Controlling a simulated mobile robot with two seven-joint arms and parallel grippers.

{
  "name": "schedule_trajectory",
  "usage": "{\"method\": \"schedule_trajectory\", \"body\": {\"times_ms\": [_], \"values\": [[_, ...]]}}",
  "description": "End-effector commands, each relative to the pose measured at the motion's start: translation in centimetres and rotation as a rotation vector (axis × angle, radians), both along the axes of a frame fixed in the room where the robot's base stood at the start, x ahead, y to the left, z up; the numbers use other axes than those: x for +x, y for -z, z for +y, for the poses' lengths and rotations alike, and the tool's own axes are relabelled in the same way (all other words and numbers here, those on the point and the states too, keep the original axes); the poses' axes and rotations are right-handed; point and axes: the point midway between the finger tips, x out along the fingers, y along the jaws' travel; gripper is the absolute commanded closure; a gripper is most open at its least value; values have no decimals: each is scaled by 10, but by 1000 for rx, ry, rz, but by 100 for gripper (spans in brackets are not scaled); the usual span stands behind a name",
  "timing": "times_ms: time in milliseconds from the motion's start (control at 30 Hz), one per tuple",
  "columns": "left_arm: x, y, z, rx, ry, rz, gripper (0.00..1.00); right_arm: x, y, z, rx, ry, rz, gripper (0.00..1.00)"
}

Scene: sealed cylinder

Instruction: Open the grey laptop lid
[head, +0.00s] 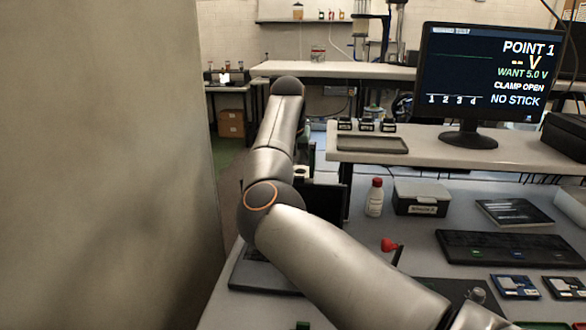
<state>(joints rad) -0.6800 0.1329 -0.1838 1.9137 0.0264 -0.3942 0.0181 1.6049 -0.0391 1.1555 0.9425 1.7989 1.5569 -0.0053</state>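A dark grey flat body (262,277), which looks like the laptop's base, lies on the bench at the lower left, largely behind my arm. An upright dark panel (328,202) stands just behind my arm. It may be the laptop's lid, but the arm hides where the two would join, so I cannot tell the lid's angle. One of my arms crosses the middle, from the lower right to an orange-ringed joint, then away to the back. I cannot make out a gripper on it. No other arm shows.
A red-capped bottle (375,197), a labelled box (421,198) and a black slotted tray (500,248) stand to the right. A monitor (490,80) stands on a raised shelf (440,150). A large beige surface (95,160) closes off the left. A red knob (389,244) rises near my arm.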

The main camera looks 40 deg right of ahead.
Motion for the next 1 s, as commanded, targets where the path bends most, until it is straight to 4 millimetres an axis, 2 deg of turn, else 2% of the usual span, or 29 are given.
{"method": "schedule_trajectory", "body": {"times_ms": [167,267,500,700,833,1000], "values": [[0,1,0,0,0,-1,50,-1,-6,2,-1,-1,-2,0],[1,4,0,0,0,-2,50,-4,-18,6,-1,-2,-4,0],[1,9,0,0,0,-2,50,-16,-67,20,-1,-2,-5,0],[1,10,0,-1,0,-3,50,-25,-101,30,-1,-1,-2,0],[1,10,0,-1,-1,-3,50,-28,-113,33,0,-1,-1,0],[1,10,-1,-1,-1,-3,50,-30,-117,35,0,0,0,0]]}}
